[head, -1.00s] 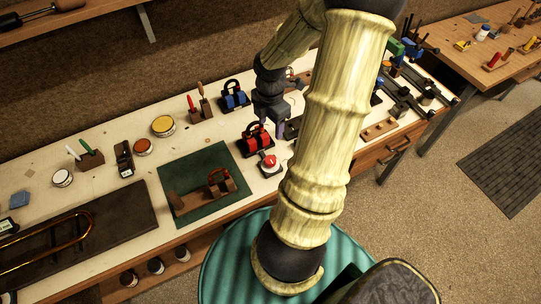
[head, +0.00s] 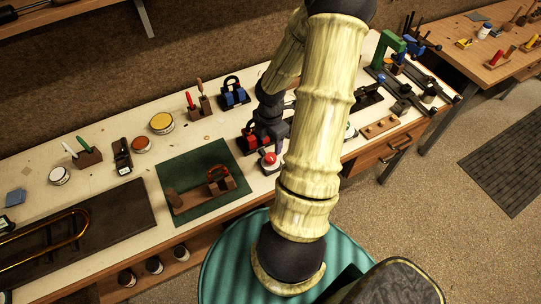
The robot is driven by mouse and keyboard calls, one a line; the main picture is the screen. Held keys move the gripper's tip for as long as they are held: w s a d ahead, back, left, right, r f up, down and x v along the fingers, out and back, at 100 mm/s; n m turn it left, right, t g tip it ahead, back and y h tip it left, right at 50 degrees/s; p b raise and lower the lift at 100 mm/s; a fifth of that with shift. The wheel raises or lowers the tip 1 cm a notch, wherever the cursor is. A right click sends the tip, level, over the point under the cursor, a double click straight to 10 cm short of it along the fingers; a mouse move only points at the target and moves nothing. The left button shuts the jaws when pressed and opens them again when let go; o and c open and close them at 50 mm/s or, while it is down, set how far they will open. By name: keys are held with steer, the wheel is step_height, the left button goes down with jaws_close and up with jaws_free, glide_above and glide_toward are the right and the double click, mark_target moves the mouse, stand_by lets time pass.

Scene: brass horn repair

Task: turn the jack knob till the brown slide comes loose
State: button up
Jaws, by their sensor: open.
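A brown block with a red-brown loop (head: 219,181) stands at the right of a green mat; I take it for the brown slide, though I cannot make out the joint. A red round knob (head: 269,160) on a small pale base stands just right of the mat; I cannot tell if it is the jack knob. My gripper (head: 277,146) is open and points down, close above and behind this red knob. It partly hides a red block with a dark loop (head: 253,138). I cannot see whether its fingers touch anything.
The green mat (head: 200,161) lies on the pale bench. A blue block with a dark loop (head: 235,94) stands behind my gripper. Tins, tool holders and a brass slide on a dark mat (head: 100,222) are to the left. Dark clamps and a green tool (head: 386,48) are to the right.

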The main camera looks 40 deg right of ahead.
mark_target(270, 157)
step_height(270, 157, down, 8)
steer(key=shift+r+b, duration=0.1)
steer(key=shift+b, duration=0.85)
steer(key=shift+c, duration=0.4)
steer(key=c, duration=0.9)
